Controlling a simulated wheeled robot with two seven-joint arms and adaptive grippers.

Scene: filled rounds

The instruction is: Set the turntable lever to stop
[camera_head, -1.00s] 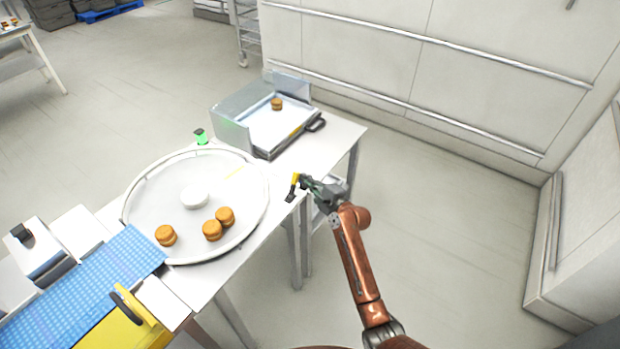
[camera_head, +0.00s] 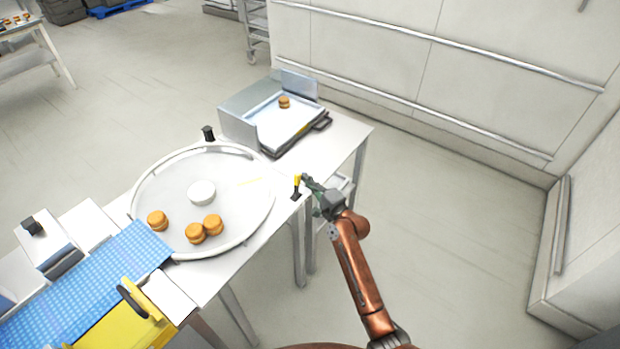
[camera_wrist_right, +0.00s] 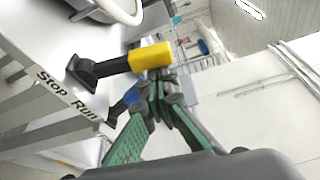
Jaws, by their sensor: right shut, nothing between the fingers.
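The turntable lever (camera_head: 297,181) has a yellow handle on a black base at the table's near right edge. In the head view it stands nearly upright. In the right wrist view the yellow handle (camera_wrist_right: 150,57) sticks out from its base above the printed words Stop (camera_wrist_right: 50,82) and Run (camera_wrist_right: 85,109). My right gripper (camera_head: 307,181) is shut and empty. Its fingertips (camera_wrist_right: 163,82) are right beside the handle's end; I cannot tell if they touch. My left gripper is not in view.
A dark, unlit lamp (camera_head: 208,133) stands behind the turntable. A metal-sided tray station (camera_head: 250,115) with one bun is at the back right. A blue conveyor (camera_head: 90,280) and yellow machine part (camera_head: 120,325) are at the lower left. The floor to the right is clear.

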